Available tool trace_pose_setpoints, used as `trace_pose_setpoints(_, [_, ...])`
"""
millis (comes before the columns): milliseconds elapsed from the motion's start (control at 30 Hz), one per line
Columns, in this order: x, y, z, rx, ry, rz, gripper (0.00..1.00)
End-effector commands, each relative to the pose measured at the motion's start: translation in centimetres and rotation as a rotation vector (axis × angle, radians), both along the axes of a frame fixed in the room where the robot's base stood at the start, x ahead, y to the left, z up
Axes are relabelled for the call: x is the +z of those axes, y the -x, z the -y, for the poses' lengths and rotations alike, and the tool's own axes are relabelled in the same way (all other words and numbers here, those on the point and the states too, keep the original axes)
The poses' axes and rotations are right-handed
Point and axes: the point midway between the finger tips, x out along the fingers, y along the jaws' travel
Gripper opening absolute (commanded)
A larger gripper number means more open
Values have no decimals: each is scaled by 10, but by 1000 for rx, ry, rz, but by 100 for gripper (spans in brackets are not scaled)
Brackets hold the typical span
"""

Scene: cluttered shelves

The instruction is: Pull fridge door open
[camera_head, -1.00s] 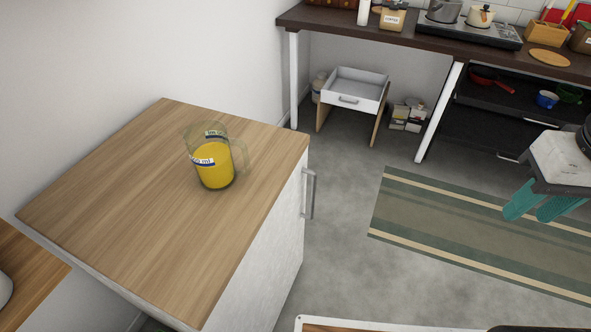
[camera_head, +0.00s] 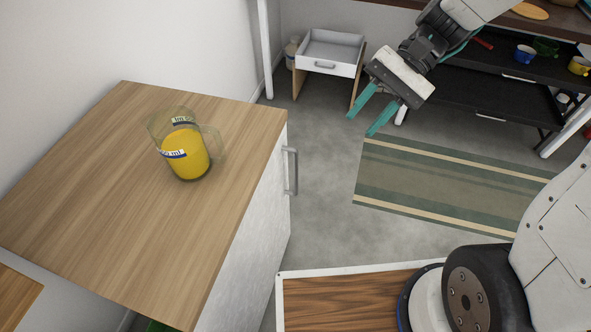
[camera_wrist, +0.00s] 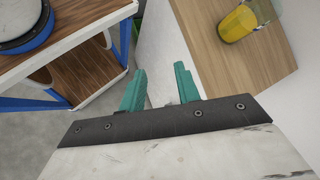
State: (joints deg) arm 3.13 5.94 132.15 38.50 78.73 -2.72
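The fridge is the white cabinet with a wooden top (camera_head: 130,190) on the left of the head view. Its light door (camera_head: 255,225) looks shut. A grey vertical bar handle (camera_head: 291,171) is on the door near its upper far edge. My gripper (camera_head: 360,125), with two teal fingers, is open and empty in the air to the right of the handle, apart from it. In the wrist view my gripper's fingers (camera_wrist: 158,85) are spread and point toward the white door face (camera_wrist: 158,50), with the wooden top (camera_wrist: 240,65) to the right. The fingers partly cover the door there.
A glass jug of yellow liquid (camera_head: 187,155) stands on the fridge top near its right side. A striped rug (camera_head: 440,185) lies on the grey floor. A small drawer unit (camera_head: 328,55) and black shelves (camera_head: 480,95) stand behind.

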Motion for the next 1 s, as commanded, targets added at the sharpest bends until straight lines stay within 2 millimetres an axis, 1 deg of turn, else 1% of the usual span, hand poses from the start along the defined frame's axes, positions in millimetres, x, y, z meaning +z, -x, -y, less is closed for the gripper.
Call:
trace_pose_setpoints(33, [-15,-13,-6,-37,-43,-62,32])
trace_pose_setpoints(167, [-49,-43,-21,-139,-152,-193,32])
trace_pose_setpoints(267, [-80,-65,-30,-225,-230,-288,32])
trace_pose_setpoints(300, [-94,-74,-34,-263,-260,-326,32])
trace_pose_setpoints(367, [-116,-86,-38,-320,-304,-380,32])
trace_pose_setpoints(400, [-131,-93,-40,-359,-330,-416,32])
trace_pose_setpoints(467, [-155,-103,-43,-421,-370,-469,32])
trace_pose_setpoints(500, [-172,-109,-44,-463,-396,-503,32])
trace_pose_setpoints(567, [-199,-116,-46,-529,-430,-552,32])
trace_pose_setpoints(600, [-217,-120,-46,-573,-452,-582,32])
trace_pose_setpoints(667, [-244,-125,-47,-636,-482,-624,32])
trace_pose_setpoints(700, [-262,-126,-47,-678,-499,-650,32])
trace_pose_setpoints(800, [-299,-128,-47,-768,-533,-701,32])
trace_pose_setpoints(900, [-328,-127,-45,-835,-554,-735,32])
trace_pose_setpoints(1000, [-344,-126,-45,-877,-567,-753,32])
